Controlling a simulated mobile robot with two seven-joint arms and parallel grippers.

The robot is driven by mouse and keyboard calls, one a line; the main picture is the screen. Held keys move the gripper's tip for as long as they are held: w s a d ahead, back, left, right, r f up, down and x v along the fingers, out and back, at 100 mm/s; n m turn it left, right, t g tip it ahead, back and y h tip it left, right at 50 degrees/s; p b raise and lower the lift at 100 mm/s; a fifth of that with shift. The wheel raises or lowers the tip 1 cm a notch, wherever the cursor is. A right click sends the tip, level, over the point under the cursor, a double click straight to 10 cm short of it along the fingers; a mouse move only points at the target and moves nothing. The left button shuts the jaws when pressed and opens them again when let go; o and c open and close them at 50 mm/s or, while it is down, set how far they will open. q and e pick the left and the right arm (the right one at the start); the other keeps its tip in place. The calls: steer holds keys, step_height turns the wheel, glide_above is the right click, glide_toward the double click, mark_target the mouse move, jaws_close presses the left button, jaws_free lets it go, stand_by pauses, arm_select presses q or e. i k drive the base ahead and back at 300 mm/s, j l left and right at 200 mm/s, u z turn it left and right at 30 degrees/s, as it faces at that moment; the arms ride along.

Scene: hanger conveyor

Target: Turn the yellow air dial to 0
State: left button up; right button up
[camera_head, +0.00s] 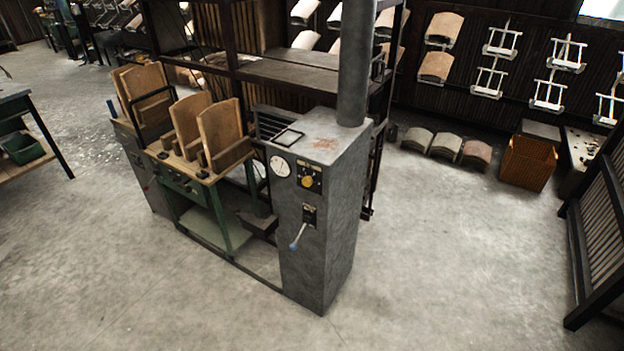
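The yellow air dial (307,181) is a small round knob on a dark panel, high on the front of a grey metal cabinet (318,245). Its setting is too small to read. A white round gauge (280,166) sits just left of the panel. A lever with a blue-tipped handle (298,238) is below the dial. Neither of my grippers is in the picture, and nothing covers the dial.
A thick grey pipe (355,60) rises from the cabinet top. A green-framed bench (205,180) with curved wooden boards adjoins it on the left. A wooden crate (527,163) and a slatted dark frame (600,235) stand at right. The concrete floor in front is clear.

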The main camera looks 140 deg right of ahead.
mark_target(307, 181)
steer(key=z, duration=4.55)
